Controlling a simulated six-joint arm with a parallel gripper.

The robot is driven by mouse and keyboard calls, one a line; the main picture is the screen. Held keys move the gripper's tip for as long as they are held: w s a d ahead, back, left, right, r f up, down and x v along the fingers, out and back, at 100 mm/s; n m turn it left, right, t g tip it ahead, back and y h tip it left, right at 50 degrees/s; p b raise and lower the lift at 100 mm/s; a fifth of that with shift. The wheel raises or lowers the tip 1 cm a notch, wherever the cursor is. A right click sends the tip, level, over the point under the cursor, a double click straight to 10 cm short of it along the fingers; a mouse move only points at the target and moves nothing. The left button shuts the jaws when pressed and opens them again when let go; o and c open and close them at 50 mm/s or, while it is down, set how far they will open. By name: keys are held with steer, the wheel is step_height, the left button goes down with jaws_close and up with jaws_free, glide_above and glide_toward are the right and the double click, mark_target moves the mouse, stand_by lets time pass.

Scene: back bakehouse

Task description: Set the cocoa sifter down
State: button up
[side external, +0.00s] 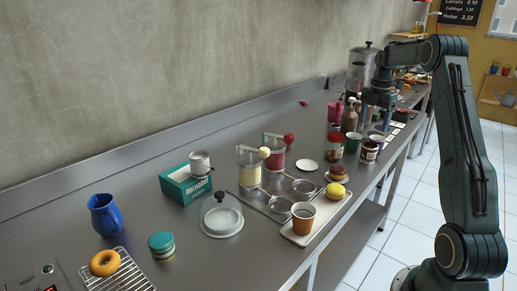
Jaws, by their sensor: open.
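A small silver-white canister (200,163) stands upright on a green box (187,185) at the left middle of the steel counter. It looks like the cocoa sifter, but I cannot tell for certain at this size. My gripper (378,120) is far to the right of it, at the back right of the counter. It points down among bottles and cups, apart from the canister. Its fingers are small and dark here, and I see nothing clearly held between them.
Pump bottles (349,117), jars (369,151) and a steel urn (363,67) crowd the back right. A glass-domed dish (222,221) and a blue jug (104,215) stand left.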

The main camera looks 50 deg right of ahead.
steer(key=a+r+m+t+h, duration=0.1)
steer(key=a+r+m, duration=0.4)
steer(key=a, duration=0.8)
steer(key=a+r+m+t, duration=0.15)
steer(key=a+r, duration=0.55)
steer(key=a, duration=0.7)
steer(key=s+a+f+m+t+y, duration=0.1)
steer(key=s+a+f+m+t, duration=0.2)
steer(key=s+a+m, duration=0.5)
steer(key=s+a+f, duration=0.1)
steer(key=s+a, duration=0.6)
steer(key=a, duration=0.2)
steer(key=shift+s+a+f+m, duration=0.15)
steer(key=shift+s+a+m, duration=0.1)
steer(key=shift+a+m, duration=0.1)
